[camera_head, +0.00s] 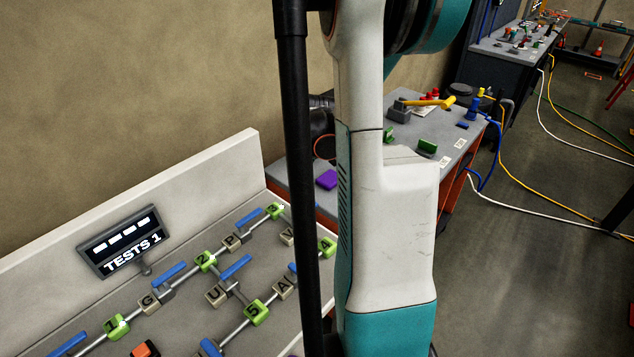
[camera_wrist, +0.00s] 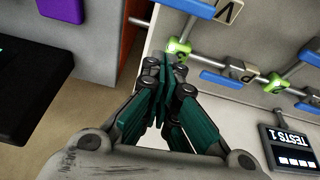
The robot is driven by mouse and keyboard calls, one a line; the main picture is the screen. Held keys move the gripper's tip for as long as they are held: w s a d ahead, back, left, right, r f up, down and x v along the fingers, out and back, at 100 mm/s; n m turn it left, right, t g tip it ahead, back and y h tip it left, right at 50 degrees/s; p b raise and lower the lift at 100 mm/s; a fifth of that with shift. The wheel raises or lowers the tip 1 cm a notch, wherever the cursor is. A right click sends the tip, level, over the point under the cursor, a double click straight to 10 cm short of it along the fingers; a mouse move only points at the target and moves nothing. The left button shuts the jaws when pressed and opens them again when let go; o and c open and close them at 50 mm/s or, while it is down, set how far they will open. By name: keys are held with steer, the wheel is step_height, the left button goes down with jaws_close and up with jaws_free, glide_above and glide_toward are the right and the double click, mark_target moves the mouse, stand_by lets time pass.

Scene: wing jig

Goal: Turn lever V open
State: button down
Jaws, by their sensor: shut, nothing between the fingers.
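The block marked V (camera_wrist: 229,12) is at the top edge of the wrist view, with a blue lever (camera_wrist: 188,6) beside it that looks set across the pipe. My gripper (camera_wrist: 166,70) is shut and empty. In the wrist view its fingertips appear just below the green block 3 (camera_wrist: 178,47), apart from the V lever. The gripper is hidden in the head view.
The P block (camera_wrist: 245,68) and its blue lever (camera_wrist: 222,79) lie to the right of my fingers. The TESTS 1 display (camera_head: 122,241) stands by the panel's back wall. More blue levers and green blocks fill the panel. Another bench (camera_head: 455,140) stands beyond.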

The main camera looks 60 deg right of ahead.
mark_target(306, 214)
steer(key=shift+d+r+m, duration=0.15)
steer(key=shift+d+m, duration=0.25)
steer(key=shift+d, duration=0.1)
steer(key=shift+w, duration=0.1)
steer(key=b+x, duration=0.2)
steer(key=x, duration=0.8)
steer(key=shift+f, duration=0.25)
steer(key=s, duration=0.3)
steer(key=shift+s+a+r, duration=0.25)
steer(key=shift+a, duration=0.05)
steer(key=shift+s, duration=0.3)
